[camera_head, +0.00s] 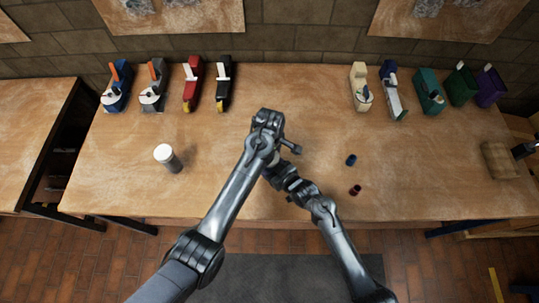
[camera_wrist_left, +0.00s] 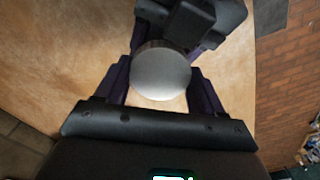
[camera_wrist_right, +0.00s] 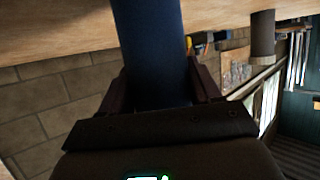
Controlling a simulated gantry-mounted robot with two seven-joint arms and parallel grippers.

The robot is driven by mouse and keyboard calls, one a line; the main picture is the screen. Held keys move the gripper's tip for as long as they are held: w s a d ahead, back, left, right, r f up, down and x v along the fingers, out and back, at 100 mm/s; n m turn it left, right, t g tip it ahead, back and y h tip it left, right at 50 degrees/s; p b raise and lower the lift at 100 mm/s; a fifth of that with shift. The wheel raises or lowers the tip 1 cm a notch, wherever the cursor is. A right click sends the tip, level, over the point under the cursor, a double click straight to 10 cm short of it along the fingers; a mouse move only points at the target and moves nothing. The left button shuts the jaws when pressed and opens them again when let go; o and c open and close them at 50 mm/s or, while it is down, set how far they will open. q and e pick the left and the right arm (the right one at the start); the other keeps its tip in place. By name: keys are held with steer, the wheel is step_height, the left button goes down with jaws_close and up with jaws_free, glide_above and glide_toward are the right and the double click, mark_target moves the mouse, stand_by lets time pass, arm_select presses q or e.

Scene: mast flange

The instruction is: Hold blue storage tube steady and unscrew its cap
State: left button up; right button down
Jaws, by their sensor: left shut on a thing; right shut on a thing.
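The blue storage tube (camera_wrist_right: 150,40) fills the middle of the right wrist view. My right gripper (camera_wrist_right: 158,88) is shut on its body from both sides. The round silver-grey cap (camera_wrist_left: 162,78) shows from above in the left wrist view. My left gripper (camera_wrist_left: 155,82) is shut on it, one finger on each side. The cap appears to sit on the tube, but the joint between them is hidden. In the head view my two wrists meet over the middle of the table and hide most of the tube.
A grey cylinder with a white top (camera_head: 168,158) stands at left on the wooden table (camera_head: 120,190). A small blue piece (camera_head: 351,160) and a dark red piece (camera_head: 355,190) lie right of my arms. Several tape-dispenser-like items line the back. The table's front left is clear.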

arm_select(q)
steer(key=shift+r, duration=0.25)
steer(key=shift+r, duration=2)
arm_select(e)
steer(key=shift+c, duration=0.7)
jaws_free()
